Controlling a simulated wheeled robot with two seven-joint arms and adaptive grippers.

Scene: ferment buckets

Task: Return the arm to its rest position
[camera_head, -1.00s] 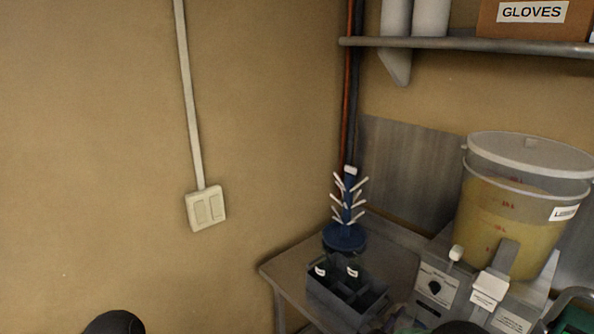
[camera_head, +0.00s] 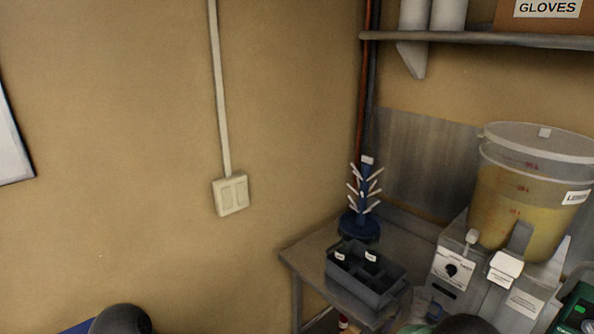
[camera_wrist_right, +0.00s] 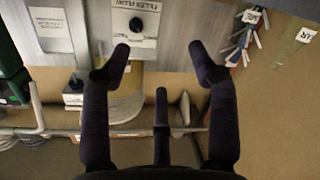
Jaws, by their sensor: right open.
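Beyond the fingertips is a grey panel with a black knob (camera_wrist_right: 137,24). In the head view only a dark rounded part of my right arm (camera_head: 462,325) shows at the bottom edge, in front of the filling machine. A dark rounded part of my left arm (camera_head: 122,320) shows at the bottom left; the left gripper itself is out of view.
A bucket of yellow liquid (camera_head: 505,205) stands at the machine (camera_head: 455,270). A shelf (camera_head: 480,38) hangs above.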

